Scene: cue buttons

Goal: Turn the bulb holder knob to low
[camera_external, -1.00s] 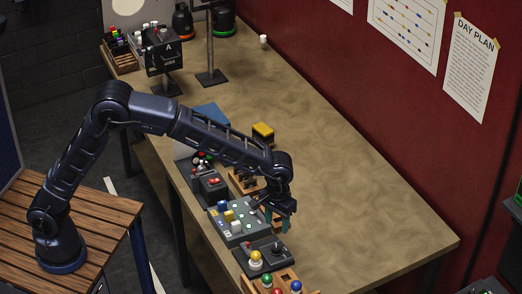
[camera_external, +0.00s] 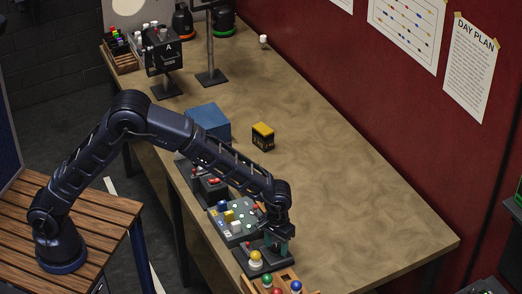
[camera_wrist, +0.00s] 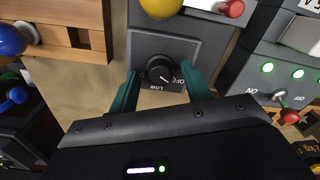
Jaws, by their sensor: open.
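The bulb holder is a dark grey box (camera_wrist: 190,30) with a yellow bulb (camera_wrist: 160,6) and a round black knob (camera_wrist: 160,70). In the wrist view, LOW is printed on the near side of the knob and OFF to its right; I cannot tell its exact setting. My gripper (camera_wrist: 159,80) is open, with one teal finger on each side of the knob and a gap to it. In the external view, the gripper (camera_external: 277,243) is low over the holder (camera_external: 248,268), beside the yellow bulb (camera_external: 256,257). It hides the knob there.
A grey panel (camera_external: 218,228) with lit green lamps and switches stands close beside the holder. A wooden rack (camera_external: 305,288) with coloured bulbs is on the other side. A blue box (camera_external: 208,119) and a yellow-black box (camera_external: 263,137) stand farther back. The right of the table is clear.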

